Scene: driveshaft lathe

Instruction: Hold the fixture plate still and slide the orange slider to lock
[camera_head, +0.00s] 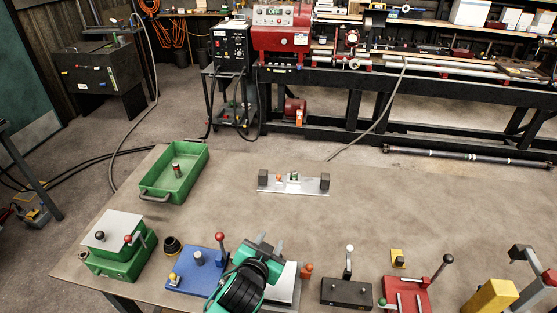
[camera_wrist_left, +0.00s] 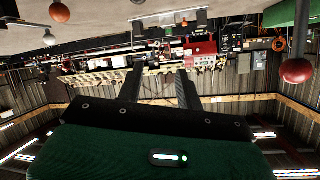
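The fixture plate (camera_head: 310,192) is a flat silver plate lying on the table's middle, with a dark block near each end. A small orange piece (camera_head: 278,177), which looks like the slider, sits left of its centre beside green and white parts; its exact position is too small to tell. My left gripper (camera_head: 270,243) is in front of the plate, nearer the table's front edge, and apart from it. In the left wrist view its two dark fingers (camera_wrist_left: 160,88) stand apart with nothing between them. A silver plate also shows beyond them (camera_wrist_left: 180,20). My right gripper is not in view.
A green tray (camera_head: 150,196) stands at the left. A green box (camera_head: 120,262), blue fixture (camera_head: 192,280), black fixture (camera_head: 345,292), red fixture (camera_head: 408,297) and yellow block (camera_head: 490,298) line the front edge. Table around the plate is clear.

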